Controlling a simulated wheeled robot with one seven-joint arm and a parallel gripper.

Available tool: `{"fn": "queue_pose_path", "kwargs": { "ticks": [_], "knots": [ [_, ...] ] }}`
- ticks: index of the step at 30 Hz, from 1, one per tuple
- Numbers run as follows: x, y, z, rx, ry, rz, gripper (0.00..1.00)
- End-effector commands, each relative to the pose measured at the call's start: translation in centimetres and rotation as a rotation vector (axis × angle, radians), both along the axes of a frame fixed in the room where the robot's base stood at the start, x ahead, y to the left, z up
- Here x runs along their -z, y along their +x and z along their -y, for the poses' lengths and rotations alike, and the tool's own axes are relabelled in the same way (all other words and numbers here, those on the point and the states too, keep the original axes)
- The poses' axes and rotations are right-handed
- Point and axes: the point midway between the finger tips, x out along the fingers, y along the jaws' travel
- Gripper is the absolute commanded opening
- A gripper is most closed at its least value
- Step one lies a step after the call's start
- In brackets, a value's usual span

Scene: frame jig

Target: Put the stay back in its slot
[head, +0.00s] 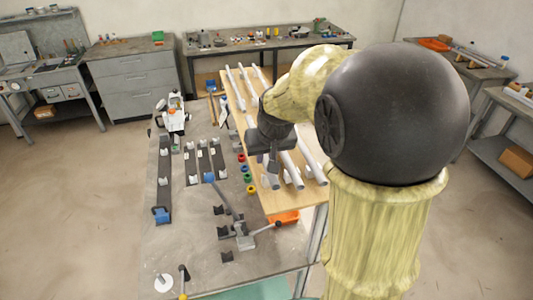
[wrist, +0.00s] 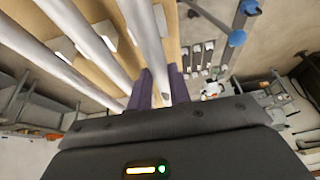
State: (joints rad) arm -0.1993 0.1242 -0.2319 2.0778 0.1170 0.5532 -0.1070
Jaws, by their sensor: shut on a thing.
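My gripper (head: 264,158) is over the near left part of the wooden board (head: 278,205). In the wrist view its purple fingers (wrist: 162,88) are shut on a pale metal tube, the stay (wrist: 148,38), which runs between them. In the head view the near end of the stay (head: 274,182) shows below the gripper. More pale tubes lie side by side to its right, one of them nearby (head: 292,172). White holders show beside the tubes in the wrist view. I cannot tell whether the held stay rests in a slot or is lifted, as the gripper covers its middle.
Several coloured rings (head: 247,178) stand left of the board. A grey clamp fixture (head: 241,232) with a blue-ended rod and dark rails (head: 164,185) are on the grey bench.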

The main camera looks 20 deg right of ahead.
Motion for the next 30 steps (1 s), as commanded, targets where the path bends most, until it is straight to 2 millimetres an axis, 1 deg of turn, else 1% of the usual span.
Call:
{"fn": "queue_pose_path", "kwargs": {
  "ticks": [1, 6, 16, 17, 18, 20, 21, 30],
  "knots": [
    [0.57, 0.01, 0.01, 0.000, 0.000, 0.000, 0.00],
    [1.15, 0.01, 0.00, 0.000, 0.000, 0.000, 0.00],
    [1.18, 0.01, 0.00, 0.000, 0.000, 0.001, 0.00],
    [1.18, 0.01, 0.01, 0.000, 0.000, 0.001, 0.21],
    [1.18, 0.01, 0.01, 0.000, 0.000, 0.001, 0.29],
    [1.18, 0.01, 0.00, 0.000, 0.000, 0.001, 0.41],
    [1.18, 0.01, 0.01, 0.000, 0.000, 0.001, 0.45],
    [1.11, -0.04, 0.00, 0.000, 0.000, 0.000, 0.45]
  ]
}}
